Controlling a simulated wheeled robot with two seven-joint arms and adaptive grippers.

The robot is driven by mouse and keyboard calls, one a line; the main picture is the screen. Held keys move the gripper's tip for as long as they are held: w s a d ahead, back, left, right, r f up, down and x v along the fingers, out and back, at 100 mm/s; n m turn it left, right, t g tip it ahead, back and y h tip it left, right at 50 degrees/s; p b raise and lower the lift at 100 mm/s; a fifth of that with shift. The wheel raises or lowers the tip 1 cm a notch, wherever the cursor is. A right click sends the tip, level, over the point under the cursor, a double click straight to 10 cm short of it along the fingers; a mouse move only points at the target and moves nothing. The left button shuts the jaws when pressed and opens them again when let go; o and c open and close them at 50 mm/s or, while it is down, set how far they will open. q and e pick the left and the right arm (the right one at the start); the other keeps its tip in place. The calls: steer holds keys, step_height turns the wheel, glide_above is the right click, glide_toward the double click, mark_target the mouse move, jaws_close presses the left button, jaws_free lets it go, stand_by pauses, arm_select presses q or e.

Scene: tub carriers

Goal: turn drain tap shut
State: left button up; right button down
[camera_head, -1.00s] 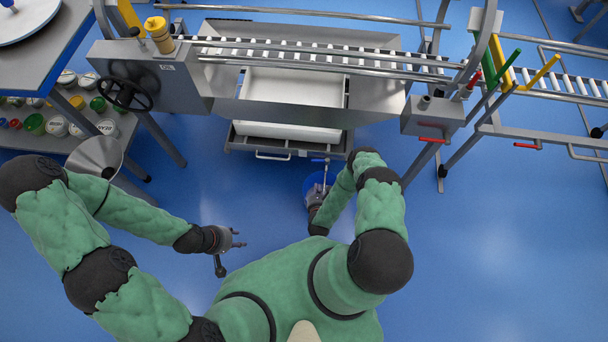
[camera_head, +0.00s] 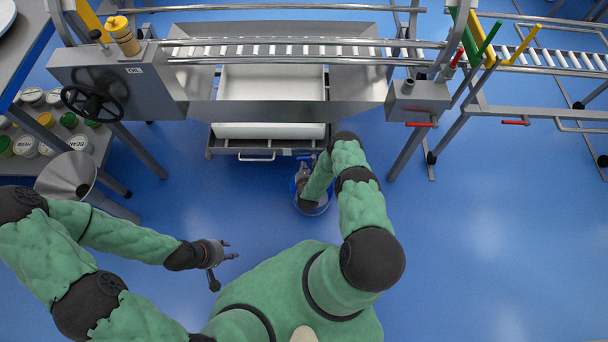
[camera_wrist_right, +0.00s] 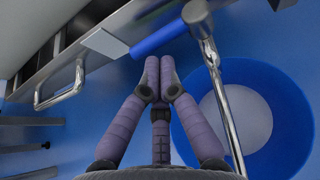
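The drain tap's blue lever (camera_wrist_right: 160,38) sits beside the top of a bright metal pipe (camera_wrist_right: 213,70) in the right wrist view. In the head view the blue lever (camera_head: 305,157) shows small, below the tub's front. My right gripper (camera_wrist_right: 160,62) has its fingers together at the lever's near side; whether they touch it I cannot tell. In the head view this gripper is partly hidden by my forearm. A blue bucket (camera_wrist_right: 292,100) stands under the pipe. My left gripper (camera_head: 231,250) is open and empty above the floor.
A grey drawer-like frame with a metal handle (camera_head: 257,157) is left of the tap; the handle (camera_wrist_right: 60,88) is close by in the wrist view. A steel funnel (camera_head: 66,176) and shelf of jars (camera_head: 25,146) stand left.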

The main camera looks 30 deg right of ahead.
arm_select(q)
steer(key=shift+f, duration=0.15)
arm_select(e)
steer(key=shift+w+d, duration=0.15)
steer(key=shift+w, duration=0.15)
steer(key=shift+w+d, duration=0.15)
steer(key=shift+w, duration=0.6)
arm_select(q)
steer(key=shift+s, duration=0.1)
